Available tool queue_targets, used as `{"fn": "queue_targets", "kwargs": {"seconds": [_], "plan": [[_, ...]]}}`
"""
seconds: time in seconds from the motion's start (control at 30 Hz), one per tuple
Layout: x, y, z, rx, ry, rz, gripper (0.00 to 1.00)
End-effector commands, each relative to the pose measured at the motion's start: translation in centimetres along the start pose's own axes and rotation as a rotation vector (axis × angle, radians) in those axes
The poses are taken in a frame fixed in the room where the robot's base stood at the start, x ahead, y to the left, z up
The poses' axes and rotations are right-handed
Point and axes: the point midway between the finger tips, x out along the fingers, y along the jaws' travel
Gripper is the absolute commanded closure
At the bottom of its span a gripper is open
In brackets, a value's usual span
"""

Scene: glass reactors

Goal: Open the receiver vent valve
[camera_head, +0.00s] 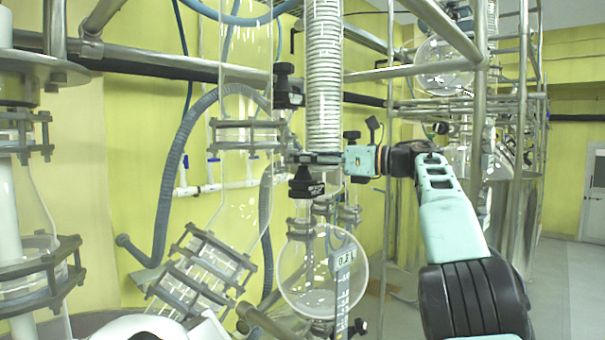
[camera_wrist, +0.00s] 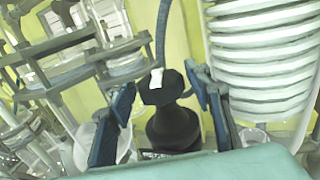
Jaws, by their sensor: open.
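A black waisted valve knob with a small white patch on top (camera_wrist: 172,127) stands between the two fingers of my gripper (camera_wrist: 163,92) in the wrist view. The fingers are spread on either side of it, with a visible gap each side. In the head view my gripper (camera_head: 318,160) reaches in from the right, at the foot of the coil column. A black valve part (camera_head: 306,184) shows just below its tips; I cannot tell surely whether it is the same knob. The round glass receiver (camera_head: 322,272) hangs below. The fingertips are small and partly hidden there.
The white coil condenser (camera_head: 324,75) rises close above my gripper and fills the right of the wrist view (camera_wrist: 262,55). Metal rails (camera_head: 385,215), glass flanges (camera_head: 205,265) and a grey hose (camera_head: 172,185) surround it. Open floor (camera_head: 562,285) lies at the right.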

Motion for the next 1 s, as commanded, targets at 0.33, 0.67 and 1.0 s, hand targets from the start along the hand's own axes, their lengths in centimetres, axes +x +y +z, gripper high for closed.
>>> {"fn": "queue_targets", "kwargs": {"seconds": [0.33,0.67,1.0], "plan": [[0.11,0.20,-0.58,-0.001,0.000,-0.129,0.52],[0.16,0.28,-0.55,-0.002,0.000,-0.290,0.52],[0.20,0.27,-0.22,0.001,0.001,-0.499,0.52]]}}
